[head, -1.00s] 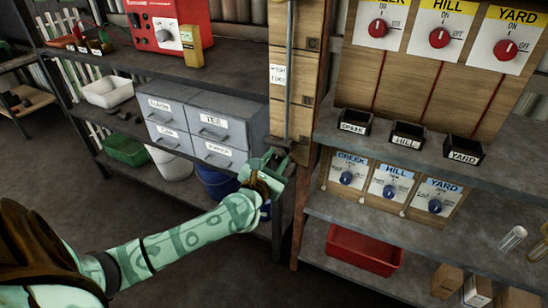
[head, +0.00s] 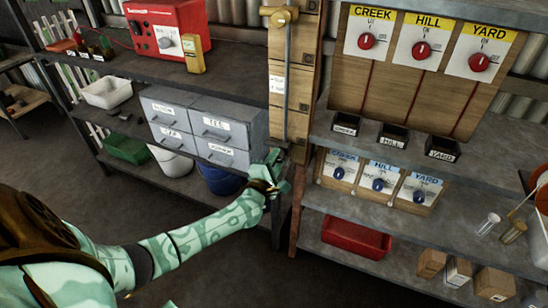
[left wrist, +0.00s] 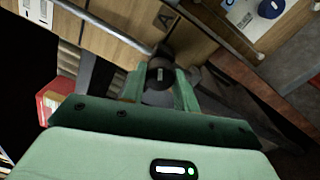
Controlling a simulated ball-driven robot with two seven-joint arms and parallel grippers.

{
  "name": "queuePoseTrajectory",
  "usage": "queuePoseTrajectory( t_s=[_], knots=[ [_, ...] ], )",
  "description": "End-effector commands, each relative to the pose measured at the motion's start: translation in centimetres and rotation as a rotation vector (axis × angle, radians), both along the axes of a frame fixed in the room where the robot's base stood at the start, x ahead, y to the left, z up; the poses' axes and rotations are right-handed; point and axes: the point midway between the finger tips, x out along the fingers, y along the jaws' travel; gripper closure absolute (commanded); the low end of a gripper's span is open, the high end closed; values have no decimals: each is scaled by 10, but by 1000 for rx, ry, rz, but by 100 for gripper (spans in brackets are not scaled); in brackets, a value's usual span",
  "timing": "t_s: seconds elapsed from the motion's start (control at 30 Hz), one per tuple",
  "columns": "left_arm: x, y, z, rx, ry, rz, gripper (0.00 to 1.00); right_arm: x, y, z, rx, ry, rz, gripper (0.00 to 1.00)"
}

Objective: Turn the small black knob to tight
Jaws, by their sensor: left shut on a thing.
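The small black knob (left wrist: 160,73) shows in the left wrist view between my left fingers, with a pale mark on its face. My left gripper (left wrist: 160,88) is shut on it, one finger on each side. In the head view my left gripper (head: 278,165) is at the lower end of the wooden board (head: 297,125) with the long metal rod, and it hides the knob. I cannot read a tight marking.
Grey drawers (head: 213,127) stand on the shelf left of my gripper. On the right are the red-knob panel (head: 425,70), blue-knob panel (head: 372,195) and a red tray (head: 356,237). A wooden post (head: 308,140) stands close to my gripper.

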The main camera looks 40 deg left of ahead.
Motion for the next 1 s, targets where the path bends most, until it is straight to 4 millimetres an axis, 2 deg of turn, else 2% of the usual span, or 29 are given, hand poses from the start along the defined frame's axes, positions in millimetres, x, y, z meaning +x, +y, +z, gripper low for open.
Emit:
queuePoseTrajectory(
  t_s=[0.1,0.5,1.0],
  knots=[
    [0,0,3,100,24,0,93,4,0,8,0,-9,0,64],
    [0,0,2,376,89,0,93,10,0,21,0,-23,0,64],
    [0,0,0,480,114,0,93,11,0,25,0,-28,0,64]
  ],
)
